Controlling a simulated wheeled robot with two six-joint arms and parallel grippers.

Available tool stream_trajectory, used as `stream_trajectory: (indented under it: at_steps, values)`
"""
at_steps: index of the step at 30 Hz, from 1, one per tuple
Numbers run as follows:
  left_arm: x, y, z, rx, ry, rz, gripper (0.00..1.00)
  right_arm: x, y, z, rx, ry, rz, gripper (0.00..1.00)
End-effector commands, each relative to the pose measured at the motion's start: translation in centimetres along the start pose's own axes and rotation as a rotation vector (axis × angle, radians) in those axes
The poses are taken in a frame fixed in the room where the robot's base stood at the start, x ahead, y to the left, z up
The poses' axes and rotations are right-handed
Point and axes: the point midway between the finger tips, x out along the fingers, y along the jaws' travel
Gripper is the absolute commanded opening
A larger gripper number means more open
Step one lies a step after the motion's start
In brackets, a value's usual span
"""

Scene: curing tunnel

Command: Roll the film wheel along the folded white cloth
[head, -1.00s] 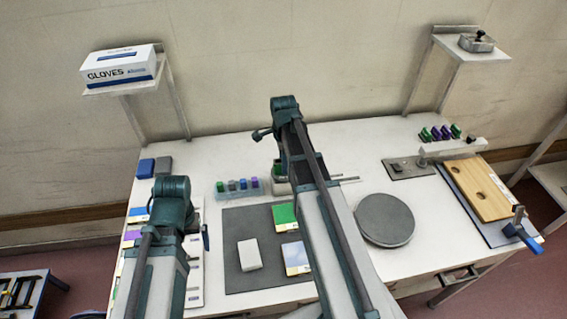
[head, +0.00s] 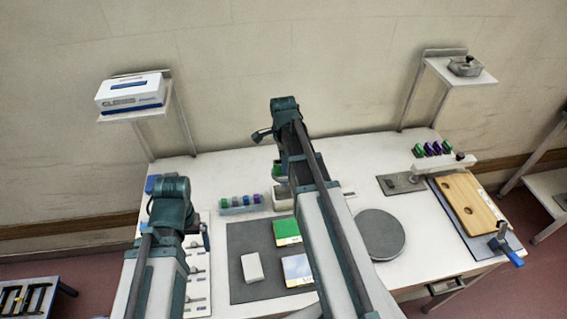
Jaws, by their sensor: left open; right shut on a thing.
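A small white block, which looks like the folded white cloth (head: 252,267), lies on the dark grey mat (head: 240,291) on the white table. My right gripper (head: 263,135) is over the back middle of the table, mostly hidden behind its own wrist. A small green thing (head: 278,168) shows just below it, above a small pale box (head: 281,198); I cannot tell whether this is the film wheel. My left gripper (head: 205,236) is open beside the mat's left edge, partly hidden by its arm. It holds nothing that I can see.
A tray of coloured bottles (head: 240,203) stands behind the mat. A grey round disc (head: 380,234) lies right of my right arm. A wooden board (head: 468,204) and a rack with coloured handles (head: 440,161) are at the right. Green and yellow cards (head: 287,231) lie on the mat.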

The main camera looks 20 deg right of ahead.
Motion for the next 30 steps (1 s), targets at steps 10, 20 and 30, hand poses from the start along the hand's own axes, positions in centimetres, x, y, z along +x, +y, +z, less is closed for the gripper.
stream_trajectory:
  at_steps: [10, 20, 30]
  values:
    - [-2.3, -0.2, 0.1, -0.005, 0.000, 0.001, 0.99, -2.3, 0.0, 0.0, 0.000, 0.000, 0.000, 0.00]
    - [-4.2, -0.4, 0.2, -0.006, 0.000, 0.001, 0.99, -4.2, 0.0, 0.0, 0.000, 0.000, 0.000, 0.00]
    - [-6.1, -0.6, 0.4, -0.005, -0.001, 0.001, 0.99, -6.2, 0.0, 0.0, 0.000, 0.000, 0.000, 0.00]
